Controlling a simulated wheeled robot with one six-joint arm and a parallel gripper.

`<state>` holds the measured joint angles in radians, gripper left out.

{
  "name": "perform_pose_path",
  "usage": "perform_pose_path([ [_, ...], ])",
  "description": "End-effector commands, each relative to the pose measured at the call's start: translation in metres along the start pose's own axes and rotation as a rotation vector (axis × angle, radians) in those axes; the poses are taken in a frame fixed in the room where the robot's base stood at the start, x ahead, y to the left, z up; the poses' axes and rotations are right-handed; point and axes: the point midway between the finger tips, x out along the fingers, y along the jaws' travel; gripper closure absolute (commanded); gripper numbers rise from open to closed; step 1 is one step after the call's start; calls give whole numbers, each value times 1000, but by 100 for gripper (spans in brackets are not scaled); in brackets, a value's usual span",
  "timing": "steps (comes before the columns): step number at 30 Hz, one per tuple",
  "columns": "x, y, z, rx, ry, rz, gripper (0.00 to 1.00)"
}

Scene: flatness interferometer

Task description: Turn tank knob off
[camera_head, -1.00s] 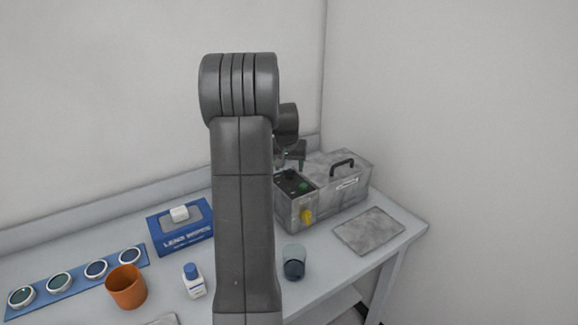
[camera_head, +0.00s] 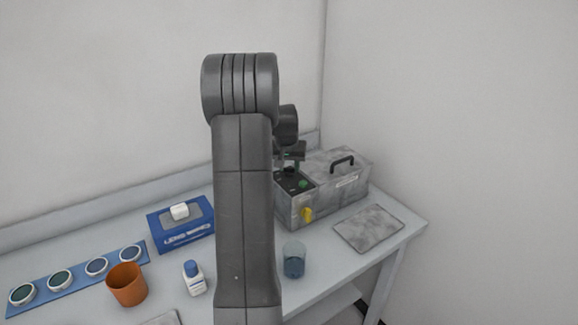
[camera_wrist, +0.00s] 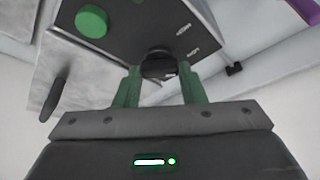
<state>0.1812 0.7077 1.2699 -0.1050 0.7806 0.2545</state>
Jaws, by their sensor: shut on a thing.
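The grey metal tank unit (camera_head: 330,200) stands at the back right of the bench, with a dark control panel on its left part. A round black knob (camera_wrist: 158,66) on that panel shows in the wrist view, between the two green fingers of my gripper (camera_wrist: 161,80). My gripper is shut on this knob, with one finger on each side. In the head view my gripper (camera_head: 291,163) is above the panel, partly behind my arm, and the knob is hard to make out there. A green button (camera_wrist: 92,21) sits on the panel, apart from the fingers.
A yellow knob (camera_head: 307,214) is on the unit's front, and a black handle (camera_head: 342,161) is on its lid. A grey plate (camera_head: 369,228), a glass (camera_head: 294,261), a bottle (camera_head: 194,278), an orange cup (camera_head: 126,285) and a blue box (camera_head: 180,226) are on the bench.

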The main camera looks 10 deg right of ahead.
Motion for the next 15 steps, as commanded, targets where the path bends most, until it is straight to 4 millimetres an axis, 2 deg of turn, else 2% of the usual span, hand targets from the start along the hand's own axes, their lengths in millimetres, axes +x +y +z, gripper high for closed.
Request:
perform_pose_path([
  [8, 3, -2, 1, 133, 1, 56, 86],
  [15, 4, -3, 0, 328, 2, 137, 86],
])
